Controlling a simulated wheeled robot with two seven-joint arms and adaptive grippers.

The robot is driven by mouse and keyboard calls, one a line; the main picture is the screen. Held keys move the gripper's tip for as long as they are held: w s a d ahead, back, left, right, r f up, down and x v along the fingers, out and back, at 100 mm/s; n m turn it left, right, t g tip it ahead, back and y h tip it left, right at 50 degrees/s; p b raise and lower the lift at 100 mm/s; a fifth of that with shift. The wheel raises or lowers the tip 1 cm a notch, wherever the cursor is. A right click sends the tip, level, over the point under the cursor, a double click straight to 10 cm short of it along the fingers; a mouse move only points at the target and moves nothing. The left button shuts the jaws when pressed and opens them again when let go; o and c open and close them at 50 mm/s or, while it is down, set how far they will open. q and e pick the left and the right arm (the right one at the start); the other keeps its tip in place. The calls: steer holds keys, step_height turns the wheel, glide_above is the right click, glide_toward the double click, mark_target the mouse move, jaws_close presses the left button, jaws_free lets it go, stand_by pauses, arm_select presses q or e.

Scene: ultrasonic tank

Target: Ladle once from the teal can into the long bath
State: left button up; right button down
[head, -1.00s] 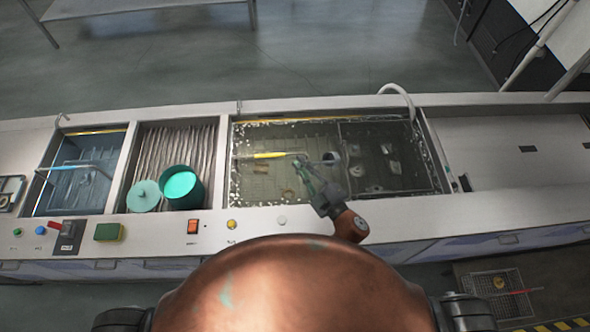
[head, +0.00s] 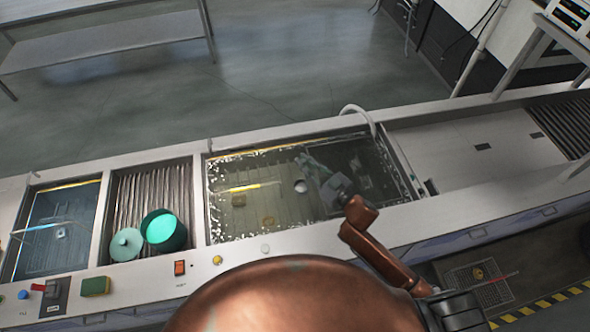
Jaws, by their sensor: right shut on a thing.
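The teal can (head: 164,232) stands open on the ribbed section left of the long bath; its inside is bright turquoise. A round teal lid (head: 127,243) lies beside it. The long bath (head: 207,200) is a sunken tank of clear liquid with a white speckled edge. My right gripper (head: 312,166) reaches over the bath's middle. It is shut on the ladle, whose small grey round cup (head: 300,186) shows just left of the gripper. The ladle's handle is mostly hidden, and I cannot tell what the cup holds. My left gripper is out of view.
A yellow rod (head: 245,188) shows at the left part of the bath. A white curved pipe (head: 358,113) stands at its back edge. A smaller bath (head: 60,235) lies at far left. The counter to the right is clear.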

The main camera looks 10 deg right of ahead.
step_height(320, 180, up, 6)
steer(key=w+d+m+p, duration=0.1)
steer(key=d+p, duration=0.1)
steer(key=p, duration=0.3)
steer(key=shift+w+m, duration=0.25)
steer(key=shift+m, duration=0.05)
steer(key=shift+f, duration=0.1)
